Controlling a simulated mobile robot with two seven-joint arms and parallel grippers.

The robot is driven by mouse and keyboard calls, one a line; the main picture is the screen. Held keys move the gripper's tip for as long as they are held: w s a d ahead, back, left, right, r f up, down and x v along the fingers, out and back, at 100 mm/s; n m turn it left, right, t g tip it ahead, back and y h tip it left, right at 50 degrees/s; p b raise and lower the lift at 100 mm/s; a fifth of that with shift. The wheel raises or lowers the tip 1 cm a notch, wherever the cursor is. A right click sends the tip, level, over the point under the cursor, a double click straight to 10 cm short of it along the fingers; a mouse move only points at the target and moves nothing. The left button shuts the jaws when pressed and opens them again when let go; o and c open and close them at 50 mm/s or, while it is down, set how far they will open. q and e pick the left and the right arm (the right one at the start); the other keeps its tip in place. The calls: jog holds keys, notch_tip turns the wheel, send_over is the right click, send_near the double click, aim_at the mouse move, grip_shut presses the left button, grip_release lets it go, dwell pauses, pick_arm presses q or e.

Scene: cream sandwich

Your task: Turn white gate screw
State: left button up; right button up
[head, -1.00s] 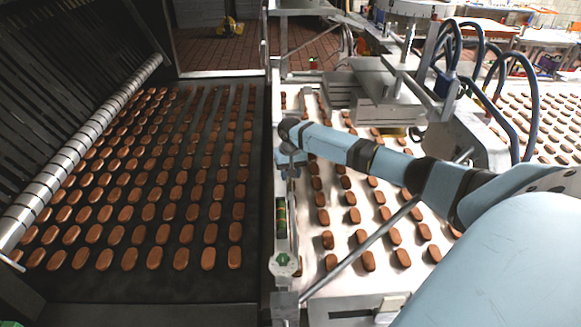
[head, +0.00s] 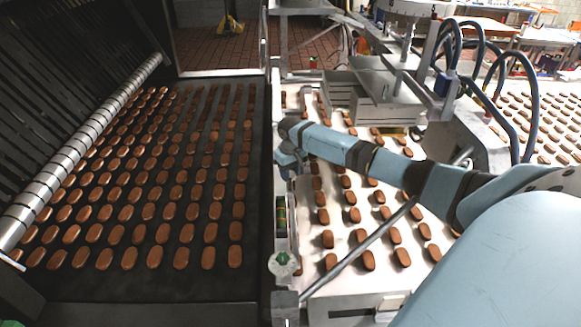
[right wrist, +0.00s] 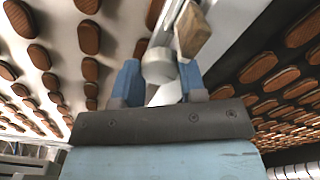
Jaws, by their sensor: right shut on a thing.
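My right gripper (head: 288,164) points down over the narrow metal rail (head: 291,236) between the two belts. It also shows in the right wrist view (right wrist: 159,82), where its two blue fingers are shut on a round whitish knob, the white gate screw (right wrist: 158,65). In the head view the screw is hidden behind the gripper and wrist, so how far it is turned cannot be told. My left gripper is in neither current view.
A dark belt (head: 150,285) with rows of brown biscuits lies left, a white belt (head: 345,275) with more biscuits right. A round green-and-white dial (head: 283,263) sits on the rail's near end. A slanted metal rod (head: 360,247) crosses the white belt.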

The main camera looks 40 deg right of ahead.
aim_at(291, 173)
jog(key=o, duration=0.9)
jog(key=shift+o, duration=0.2)
notch_tip(291, 173, up, 14)
jog(key=b, duration=0.2)
